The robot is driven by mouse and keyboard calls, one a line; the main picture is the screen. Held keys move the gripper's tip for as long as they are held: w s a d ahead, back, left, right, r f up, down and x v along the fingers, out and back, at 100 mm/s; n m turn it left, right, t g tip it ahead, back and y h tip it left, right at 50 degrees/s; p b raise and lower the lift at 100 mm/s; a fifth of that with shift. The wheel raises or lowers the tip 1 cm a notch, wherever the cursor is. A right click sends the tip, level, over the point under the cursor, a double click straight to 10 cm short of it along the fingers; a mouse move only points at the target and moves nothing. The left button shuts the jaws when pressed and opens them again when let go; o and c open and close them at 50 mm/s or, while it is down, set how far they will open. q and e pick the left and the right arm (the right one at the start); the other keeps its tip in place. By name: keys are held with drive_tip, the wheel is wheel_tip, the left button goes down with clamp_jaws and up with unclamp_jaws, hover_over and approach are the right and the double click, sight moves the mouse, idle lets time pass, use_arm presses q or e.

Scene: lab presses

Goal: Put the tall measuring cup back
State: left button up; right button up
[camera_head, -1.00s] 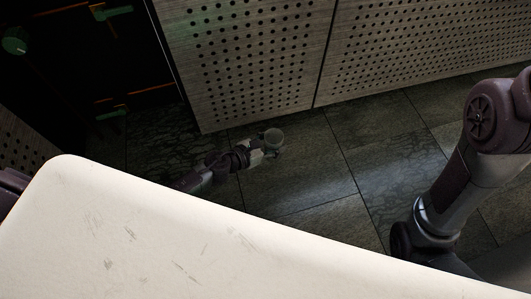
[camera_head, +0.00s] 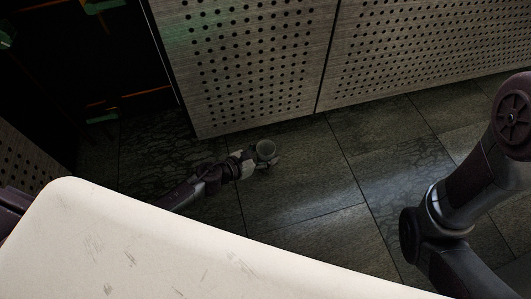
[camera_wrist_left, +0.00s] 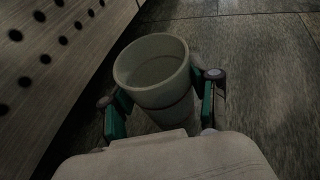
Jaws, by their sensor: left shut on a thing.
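The measuring cup (camera_head: 266,149) is a pale grey, open-topped cup held at the end of my left arm in the head view. My left gripper (camera_head: 257,161) is shut on it, well above the dark tiled floor. In the left wrist view the cup (camera_wrist_left: 153,68) stands between the two green-padded fingers of the left gripper (camera_wrist_left: 160,108), its rim facing the camera and its inside looking empty. The lower part of the cup is hidden by the gripper. My right arm shows at the right of the head view, but its gripper is out of view.
Perforated wood panels (camera_head: 255,60) stand behind the cup; one also runs along the left of the wrist view (camera_wrist_left: 50,60). A dark open bay with green and orange parts (camera_head: 103,117) is at the upper left. The tiled floor (camera_head: 300,205) around the arm looks clear.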

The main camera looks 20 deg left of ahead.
use_arm(q)
drive_tip(key=o, duration=1.3)
